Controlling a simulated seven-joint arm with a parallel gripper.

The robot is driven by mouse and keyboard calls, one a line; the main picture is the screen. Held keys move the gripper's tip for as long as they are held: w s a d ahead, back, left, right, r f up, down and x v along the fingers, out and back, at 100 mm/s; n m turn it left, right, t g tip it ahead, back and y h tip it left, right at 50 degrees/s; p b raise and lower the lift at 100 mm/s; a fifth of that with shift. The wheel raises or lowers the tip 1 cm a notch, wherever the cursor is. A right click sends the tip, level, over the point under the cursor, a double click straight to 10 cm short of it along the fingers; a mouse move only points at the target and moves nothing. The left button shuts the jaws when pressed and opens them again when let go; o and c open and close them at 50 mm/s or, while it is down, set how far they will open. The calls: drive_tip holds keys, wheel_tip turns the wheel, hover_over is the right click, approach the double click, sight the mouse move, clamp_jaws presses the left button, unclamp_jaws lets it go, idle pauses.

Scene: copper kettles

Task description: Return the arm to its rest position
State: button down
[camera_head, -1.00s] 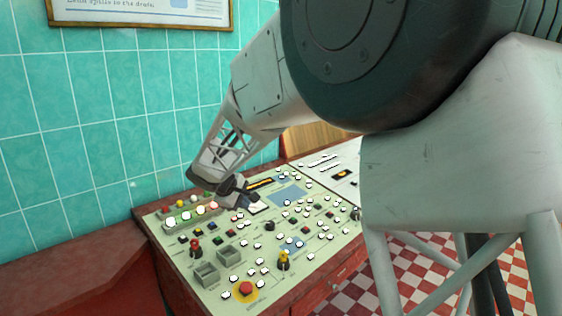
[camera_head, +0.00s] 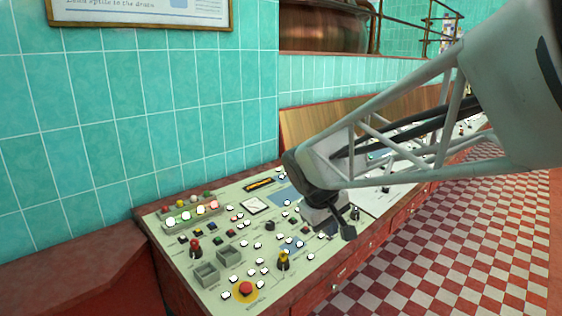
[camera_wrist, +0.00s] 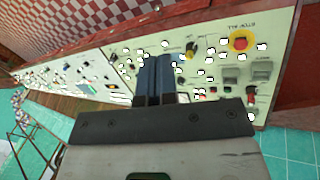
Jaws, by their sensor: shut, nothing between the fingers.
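My gripper (camera_head: 350,231) hangs over the right part of the pale green control panel (camera_head: 172,252) in the head view. Its dark fingers point down and toward the front edge, and nothing is held. In the wrist view my gripper (camera_wrist: 155,60) shows as two dark blue fingers side by side, closed together, above the panel (camera_wrist: 215,55). My arm reaches in from the right and hides part of the panel.
The panel carries a red stop button on yellow (camera_head: 246,290), a yellow-topped switch (camera_head: 283,259), a red-topped switch (camera_head: 194,246) and grey boxes (camera_head: 206,273). A teal tiled wall (camera_head: 130,120) stands behind. Checkered floor (camera_head: 470,230) lies open at right.

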drive_tip(key=s+d+f+m+y, duration=0.1)
drive_tip(key=s+d+f+m, duration=0.1)
drive_tip(key=s, duration=1)
drive_tip(key=s+d+f+m+y, duration=0.2)
drive_tip(key=s+d+m, duration=0.2)
drive_tip(key=s, duration=0.7)
drive_tip(key=shift+s+d, duration=0.35)
drive_tip(key=shift+d, duration=0.6)
